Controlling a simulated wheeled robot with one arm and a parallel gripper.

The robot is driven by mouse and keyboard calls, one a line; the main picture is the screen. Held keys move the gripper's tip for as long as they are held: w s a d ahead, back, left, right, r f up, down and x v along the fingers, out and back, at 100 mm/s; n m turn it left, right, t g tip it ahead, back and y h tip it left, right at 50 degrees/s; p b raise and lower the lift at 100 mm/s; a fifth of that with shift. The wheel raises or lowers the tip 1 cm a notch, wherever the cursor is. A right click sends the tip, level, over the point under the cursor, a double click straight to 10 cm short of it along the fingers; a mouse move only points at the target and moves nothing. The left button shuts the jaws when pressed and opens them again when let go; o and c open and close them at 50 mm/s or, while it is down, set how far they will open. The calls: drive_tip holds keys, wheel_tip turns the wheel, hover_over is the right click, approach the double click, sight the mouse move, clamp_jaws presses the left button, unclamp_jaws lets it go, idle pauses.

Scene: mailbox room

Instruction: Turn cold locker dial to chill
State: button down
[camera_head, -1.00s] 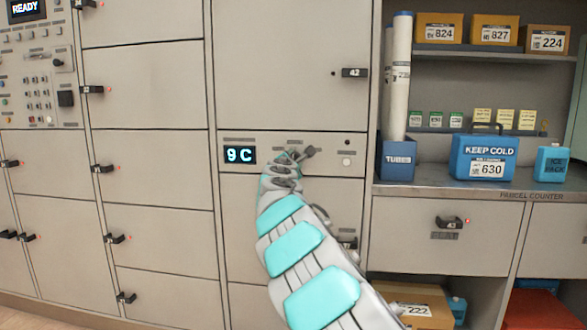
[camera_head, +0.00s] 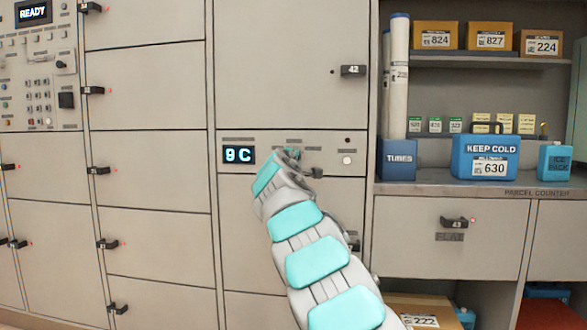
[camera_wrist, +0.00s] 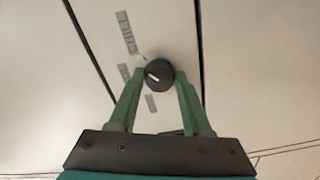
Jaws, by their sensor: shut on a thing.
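The dial (camera_wrist: 159,72) is a round black knob with a white pointer mark, seen in the wrist view on the pale control panel (camera_wrist: 128,50). My gripper (camera_wrist: 160,79) has its two green fingers on either side of the dial, shut on it. Grey labels sit around the dial, too blurred to read. In the head view my arm covers the dial and most of the gripper. The display (camera_head: 239,154) left of my arm reads 9 C in blue digits on black.
A small white round button (camera_head: 347,160) is right of my arm on the same panel. Locker 42's black handle (camera_head: 352,71) juts out above. A parcel counter (camera_head: 440,188) at right bears a blue KEEP COLD box (camera_head: 486,145) and an ice pack (camera_head: 555,162).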

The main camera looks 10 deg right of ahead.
drive_tip(key=shift+f+m+b, duration=0.15)
drive_tip(key=shift+m+b, duration=0.6)
drive_tip(key=shift+m, duration=0.35)
drive_tip(key=shift+c, duration=1.8)
unclamp_jaws()
drive_tip(key=v, duration=0.7)
drive_tip(key=shift+s+b, duration=0.3)
